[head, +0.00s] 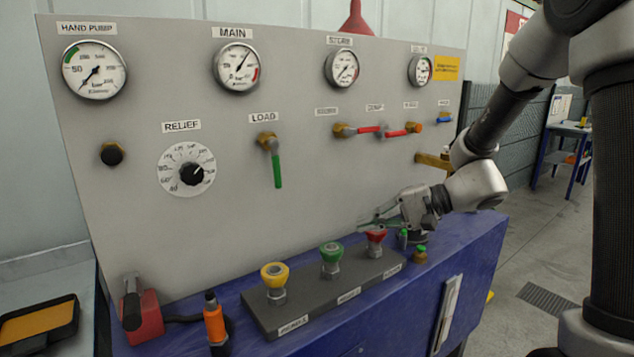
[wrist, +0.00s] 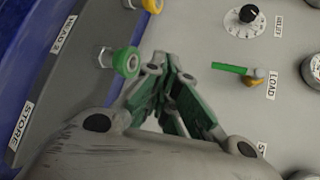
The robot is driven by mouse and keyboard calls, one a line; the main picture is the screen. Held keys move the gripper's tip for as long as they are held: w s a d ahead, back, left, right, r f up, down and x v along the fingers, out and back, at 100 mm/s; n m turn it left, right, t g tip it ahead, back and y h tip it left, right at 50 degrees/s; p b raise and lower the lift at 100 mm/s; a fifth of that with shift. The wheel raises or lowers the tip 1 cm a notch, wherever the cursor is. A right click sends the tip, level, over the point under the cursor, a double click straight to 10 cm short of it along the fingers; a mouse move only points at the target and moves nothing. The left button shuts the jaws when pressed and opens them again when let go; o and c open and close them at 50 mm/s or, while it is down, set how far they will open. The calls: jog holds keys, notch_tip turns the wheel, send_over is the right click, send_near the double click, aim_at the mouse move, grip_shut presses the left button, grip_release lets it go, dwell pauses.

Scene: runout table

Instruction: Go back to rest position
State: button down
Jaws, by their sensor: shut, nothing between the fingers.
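My gripper (head: 385,217) is at the right part of the bench, in front of the grey panel (head: 250,220), just behind and above the red-topped coupling (head: 375,236). In the wrist view my gripper (wrist: 180,75) has its green-padded fingers drawn together, with nothing between them. The green-topped coupling (wrist: 127,62) is beside the fingers there, apparently apart from them. The LOAD valve's green handle (wrist: 229,68) lies beyond the fingertips; in the head view this handle (head: 277,170) hangs straight down.
Yellow (head: 274,270) and green (head: 332,252) couplings stand on the dark block. A red block (head: 142,315) and an orange-bodied fitting (head: 214,322) are at the front left. Gauges and red-handled valves (head: 369,130) project from the panel. Open floor (head: 540,245) lies to the right.

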jog(key=s+d+f+n+g+h, duration=0.25)
jog(key=s+d+h, duration=0.45)
jog(key=s+d, duration=0.55)
jog(key=s+d+r+n+t+h, duration=0.2)
jog(key=s+d+r+t+h, duration=0.2)
jog(key=d, duration=0.7)
jog(key=s+r+h, duration=0.2)
jog(key=s+r, duration=0.2)
jog(key=shift+d+r, duration=0.3)
jog(key=shift+r, duration=0.1)
